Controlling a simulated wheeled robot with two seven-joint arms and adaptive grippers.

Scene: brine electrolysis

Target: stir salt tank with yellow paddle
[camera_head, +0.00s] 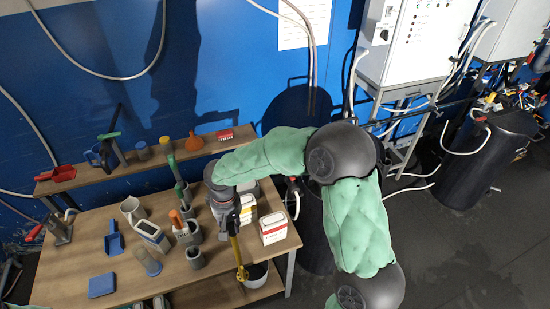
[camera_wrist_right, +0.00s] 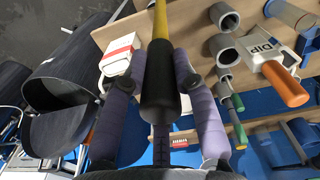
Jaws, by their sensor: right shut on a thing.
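My right gripper (camera_head: 234,218) is shut on the yellow paddle (camera_head: 235,249), over the right front part of the table. In the right wrist view the paddle's black handle (camera_wrist_right: 160,85) lies between the fingers and its yellow shaft runs out of the top edge. In the head view the paddle hangs almost upright, its lower end in front of the table edge. A dark open tank (camera_wrist_right: 65,110) shows in the wrist view; a dark tank (camera_head: 312,240) stands right of the table, partly behind my arm. I cannot tell which tank holds salt. My left gripper is out of view.
Another black barrel (camera_head: 480,155) stands at right. Floor at lower right is clear.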

